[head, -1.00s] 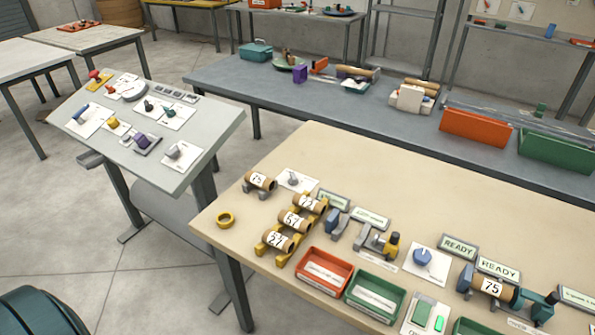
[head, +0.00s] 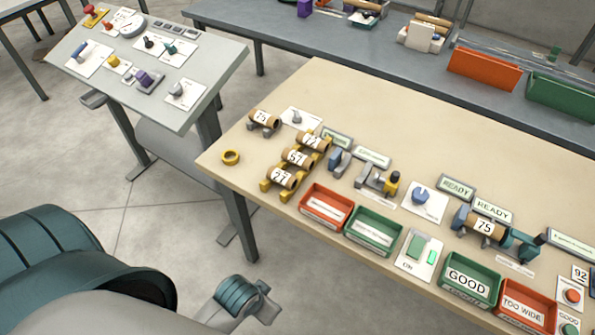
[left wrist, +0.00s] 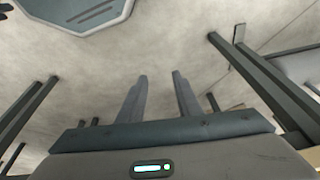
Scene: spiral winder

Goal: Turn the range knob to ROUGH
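A blue knob (head: 420,195) stands on a white plate on the beige table, left of the READY signs. A smaller grey knob (head: 296,118) sits on a white plate near the table's far left part. More knobs stand on the sloped grey panel, among them a grey one (head: 178,90). The plate lettering is too small to read, so I cannot tell which is the range knob or where it points. My left gripper (left wrist: 160,82) has its two fingers apart with nothing between them, over bare floor. It is well away from the knobs. My right gripper is out of view.
The beige table (head: 330,90) holds numbered rolls, a red tray (head: 327,206), a green tray (head: 373,232) and a winder with a 75 roll (head: 484,227). The sloped panel (head: 212,90) stands left. Floor is clear between my left arm and the tables.

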